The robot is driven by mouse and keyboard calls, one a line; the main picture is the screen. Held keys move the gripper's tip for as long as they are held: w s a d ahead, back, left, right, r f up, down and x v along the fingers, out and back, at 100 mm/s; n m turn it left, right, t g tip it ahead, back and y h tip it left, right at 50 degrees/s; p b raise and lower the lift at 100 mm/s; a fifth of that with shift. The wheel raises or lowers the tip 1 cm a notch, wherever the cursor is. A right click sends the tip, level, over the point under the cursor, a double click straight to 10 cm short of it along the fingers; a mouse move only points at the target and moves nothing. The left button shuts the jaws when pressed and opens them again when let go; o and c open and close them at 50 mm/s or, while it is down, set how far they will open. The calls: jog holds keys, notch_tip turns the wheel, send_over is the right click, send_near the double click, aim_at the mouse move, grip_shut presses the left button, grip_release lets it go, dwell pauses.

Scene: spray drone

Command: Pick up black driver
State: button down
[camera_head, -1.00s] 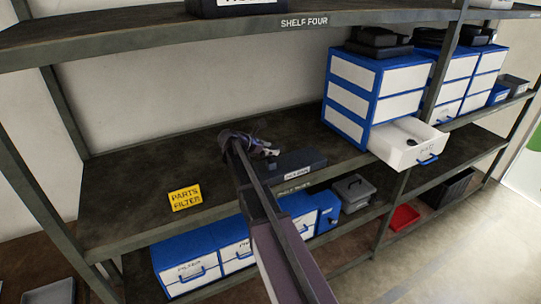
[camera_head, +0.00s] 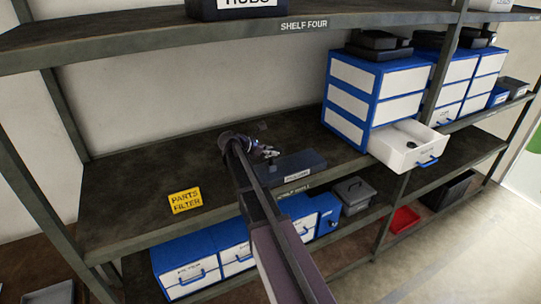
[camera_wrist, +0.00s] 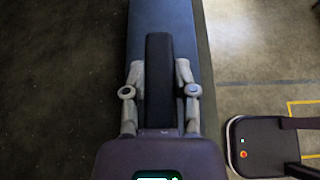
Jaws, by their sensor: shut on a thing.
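In the wrist view a long black block, which I take to be the black driver (camera_wrist: 158,65), lies between the two grey fingers of my gripper (camera_wrist: 159,78). The fingers are shut on its sides. Behind it is a dark blue-grey box (camera_wrist: 160,14). In the head view my gripper (camera_head: 264,149) is above the middle shelf, just behind and left of the dark labelled box (camera_head: 292,163). My arm and gripper hide the driver there.
On the middle shelf (camera_head: 130,185) stand a yellow "PARTS FILTER" sign (camera_head: 185,200) and a blue-and-white drawer cabinet (camera_head: 365,95) with an open drawer (camera_head: 405,147). Another shelf (camera_head: 180,35) runs above. More blue-and-white drawers (camera_head: 190,265) sit below.

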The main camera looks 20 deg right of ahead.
jog(key=shift+r, duration=0.25)
notch_tip(320, 180, up, 3)
jog(key=p, duration=0.3)
jog(key=shift+p, duration=0.3)
jog(key=shift+s+r, duration=0.25)
jog(key=shift+r, duration=0.05)
jog(key=s+d+p, duration=0.1)
jog(key=s, duration=1.4)
jog(key=shift+s+d+r, duration=0.15)
jog(key=shift+s+r, duration=0.1)
jog(key=shift+r, duration=0.2)
